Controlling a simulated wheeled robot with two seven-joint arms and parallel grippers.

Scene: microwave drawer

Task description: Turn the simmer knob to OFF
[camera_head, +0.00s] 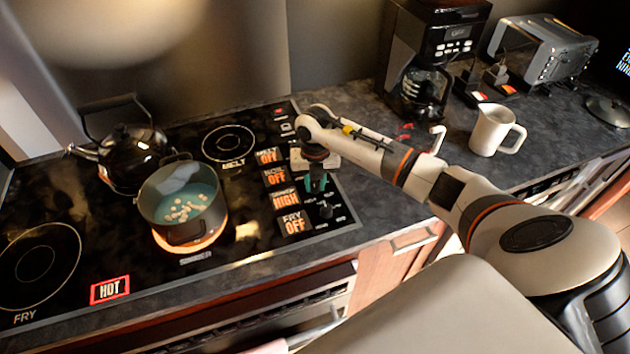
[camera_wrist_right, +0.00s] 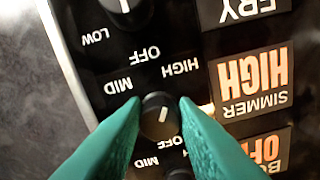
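The simmer knob (camera_wrist_right: 160,116) is a small dark round knob with a white pointer line, on the black control strip. The simmer display (camera_wrist_right: 252,82) beside it reads HIGH, upside down in the right wrist view; it also shows lit in the head view (camera_head: 285,199). My right gripper (camera_wrist_right: 160,104) has teal fingers, one on each side of the simmer knob, apparently touching it. In the head view my right gripper (camera_head: 317,183) points down at the control strip and hides the knob. My left gripper is not in view.
A pot (camera_head: 182,204) of liquid with pale pieces sits on the glowing simmer burner. A black kettle (camera_head: 127,150) stands behind it. A HOT sign (camera_head: 110,290) is lit. The fry knob (camera_wrist_right: 126,8) is close by. A white pitcher (camera_head: 494,130) and coffee maker (camera_head: 428,55) stand right.

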